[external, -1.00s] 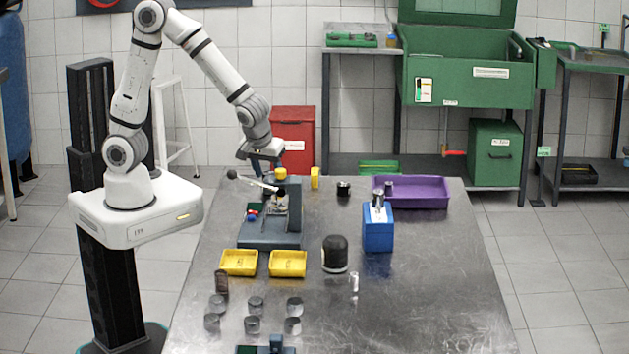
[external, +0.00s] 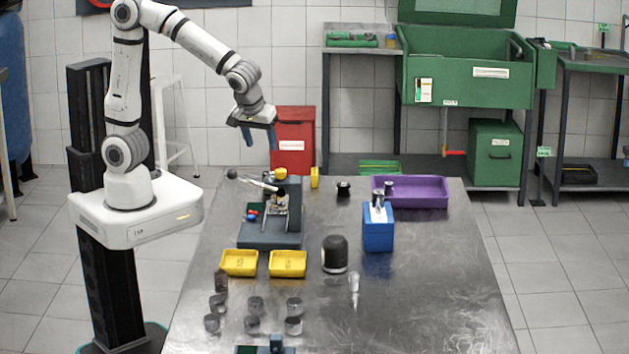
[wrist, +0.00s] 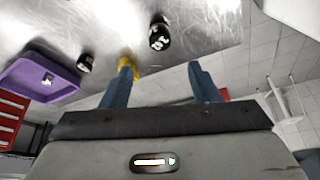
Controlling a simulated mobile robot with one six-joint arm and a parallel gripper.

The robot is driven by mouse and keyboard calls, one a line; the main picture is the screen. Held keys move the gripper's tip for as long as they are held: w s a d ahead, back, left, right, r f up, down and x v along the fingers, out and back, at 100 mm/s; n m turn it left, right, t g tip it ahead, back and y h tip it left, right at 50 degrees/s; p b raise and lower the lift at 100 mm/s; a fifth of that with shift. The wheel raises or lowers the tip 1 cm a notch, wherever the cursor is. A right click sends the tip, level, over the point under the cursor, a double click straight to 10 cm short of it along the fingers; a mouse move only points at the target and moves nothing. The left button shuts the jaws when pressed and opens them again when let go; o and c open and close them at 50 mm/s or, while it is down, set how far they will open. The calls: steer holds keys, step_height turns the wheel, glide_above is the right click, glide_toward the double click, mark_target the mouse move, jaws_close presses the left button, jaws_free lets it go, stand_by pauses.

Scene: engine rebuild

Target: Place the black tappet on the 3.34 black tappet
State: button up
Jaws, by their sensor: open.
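A small black cylinder (external: 343,188), possibly a black tappet, stands at the back of the table, left of the purple tray. In the wrist view, one black piece (wrist: 85,62) is near the tray and another with pale marks (wrist: 160,33) lies beyond the fingertips; I cannot tell which is the 3.34 tappet. A larger black domed cylinder (external: 335,254) stands mid-table. Several grey round pieces (external: 255,304) sit in rows at the front left. My gripper (external: 260,138) is open and empty above the back left of the table; its blue fingers show in the wrist view (wrist: 160,70).
A dark press-like fixture (external: 270,230) with a lever stands below my gripper. Two yellow trays (external: 240,274) sit before it. A blue block (external: 378,238) bears upright cylinders. The purple tray (external: 425,205) is at the back right. The front right of the table is clear.

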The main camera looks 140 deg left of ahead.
steer(key=s+d+m+t+h, duration=0.2)
steer(key=s+d+m, duration=0.1)
steer(key=d+m, duration=0.8)
steer(key=s+d+r+m+t+h, duration=0.1)
steer(key=s+d+m+t+h, duration=0.1)
steer(key=d+m, duration=0.9)
steer(key=s+d, duration=0.1)
steer(key=d, duration=0.1)
steer(key=shift+s+d+m+t, duration=0.15)
steer(key=shift+d+m+t, duration=0.15)
steer(key=shift+d+t, duration=0.1)
